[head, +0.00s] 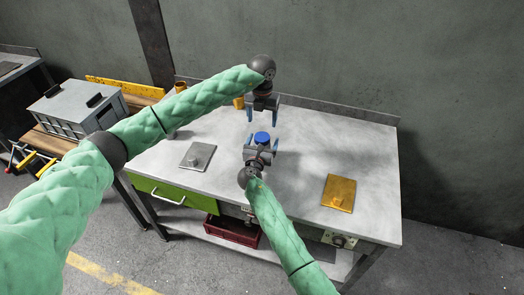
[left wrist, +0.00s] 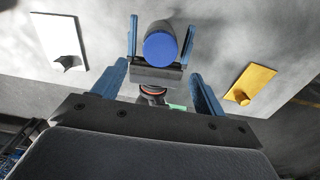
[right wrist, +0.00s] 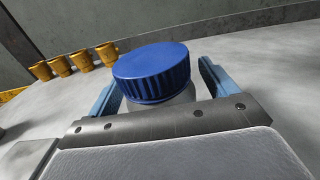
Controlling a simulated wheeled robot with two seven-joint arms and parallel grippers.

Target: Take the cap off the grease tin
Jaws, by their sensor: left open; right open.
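The grease tin has a pale body (right wrist: 175,99) and a ribbed blue cap (head: 262,138), which sits on top of it. The tin stands upright on the grey worktable (head: 300,150). My right gripper (head: 261,143) is open at the tin's near side, with one finger on each side of it; contact cannot be told. My left gripper (head: 263,117) is open and empty, on the far side of the tin and apart from the cap. The left wrist view also shows the blue cap (left wrist: 160,49) beyond and between the left fingers. Most of the tin's body is hidden.
A grey plate with a knob (head: 197,156) lies on the table to the left, and a yellow plate (head: 339,193) to the right. Several yellow cups (right wrist: 70,62) stand at the back left. A raised edge (head: 340,112) runs along the table's back. The table between is clear.

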